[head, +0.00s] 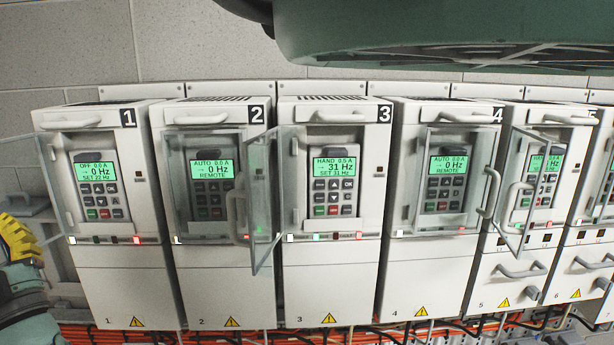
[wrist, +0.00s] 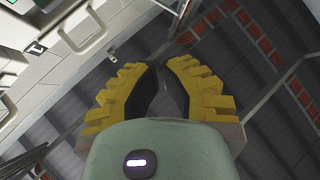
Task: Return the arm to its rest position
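My gripper (head: 15,245) shows at the left edge of the head view, partly cut off, with yellow ribbed fingers, left of drive 1 and apart from it. In the wrist view my gripper (wrist: 160,68) has its two yellow fingers apart with a gap between the tips and nothing held. Drive 1 (head: 110,280) reads OFF, 0 Hz, SET 22 Hz. Drive 2 (head: 222,285) reads AUTO, 0 Hz, REMOTE. Drive 3 (head: 325,280) reads HAND, 31 Hz, SET 31 Hz. Drive 4 (head: 425,275) reads AUTO, 0 Hz, REMOTE.
Drive 3's clear door (head: 262,215) stands open, swung out to the left. Drive 5's clear door (head: 516,190) also stands out from its cabinet. Orange and black cables (head: 150,335) run below the row. A green part of my own body covers the top right of the head view.

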